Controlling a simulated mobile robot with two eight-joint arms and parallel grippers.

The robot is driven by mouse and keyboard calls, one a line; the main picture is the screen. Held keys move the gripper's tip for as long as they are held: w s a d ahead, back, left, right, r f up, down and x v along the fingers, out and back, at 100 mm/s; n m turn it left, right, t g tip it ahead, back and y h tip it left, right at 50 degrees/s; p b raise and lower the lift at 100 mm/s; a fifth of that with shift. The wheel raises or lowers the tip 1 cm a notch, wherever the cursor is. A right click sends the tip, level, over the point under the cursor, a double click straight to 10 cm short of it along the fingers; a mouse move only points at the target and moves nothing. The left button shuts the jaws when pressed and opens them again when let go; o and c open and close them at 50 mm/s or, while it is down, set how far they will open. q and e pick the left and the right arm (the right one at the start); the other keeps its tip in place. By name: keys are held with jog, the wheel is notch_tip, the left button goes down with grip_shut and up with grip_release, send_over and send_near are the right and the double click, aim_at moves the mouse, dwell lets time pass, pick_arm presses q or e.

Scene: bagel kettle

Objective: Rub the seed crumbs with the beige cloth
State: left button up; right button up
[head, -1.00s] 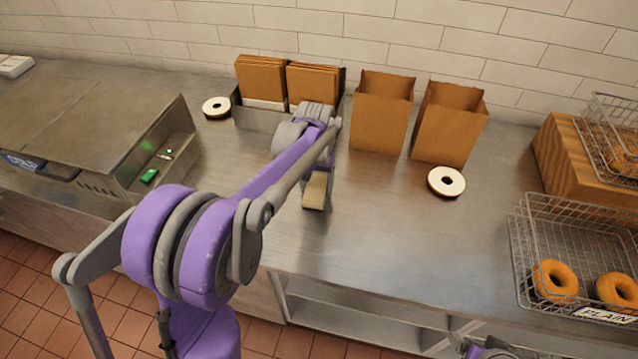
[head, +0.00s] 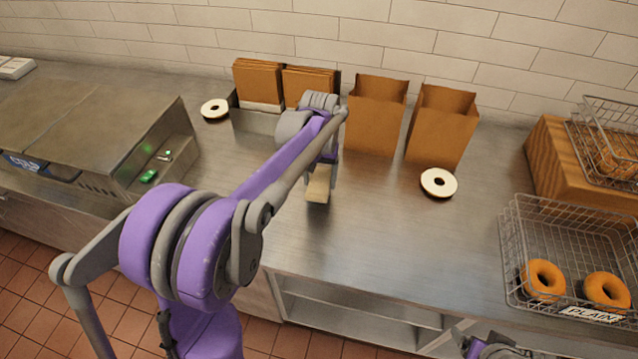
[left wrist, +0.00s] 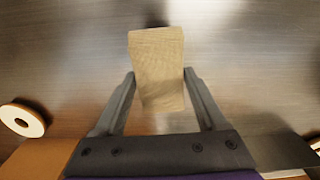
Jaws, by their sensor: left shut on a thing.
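The beige cloth (head: 318,186) is a small folded pad under my left gripper (head: 322,170), over the middle of the steel counter. In the left wrist view the cloth (left wrist: 157,55) lies between the two fingers of the left gripper (left wrist: 158,76), which is shut on it. I cannot tell whether the cloth touches the counter. I cannot make out any seed crumbs in either view; the arm and cloth hide part of the counter. A grey part of my right arm (head: 490,346) shows at the bottom edge of the head view, and its jaws are unclear.
Two open paper bags (head: 375,115) (head: 441,125) stand behind, right of the cloth. A white-topped ring (head: 438,183) lies before them; another (head: 214,109) lies left of the bag holder (head: 253,121). A wire basket (head: 510,225) with bagels stands right. The counter's front middle is clear.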

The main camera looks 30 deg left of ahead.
aim_at(320, 181)
pick_arm(q)
jog(key=shift+r+p, duration=0.75)
jog(key=shift+r, duration=1.35)
jog(key=shift+d, duration=0.1)
pick_arm(e)
jog(key=r, duration=0.2)
jog(key=shift+w+r, duration=0.35)
pick_arm(q)
jog(key=shift+f, duration=0.1)
pick_arm(e)
jog(key=shift+s+f, duration=0.1)
jog(key=shift+f, duration=0.05)
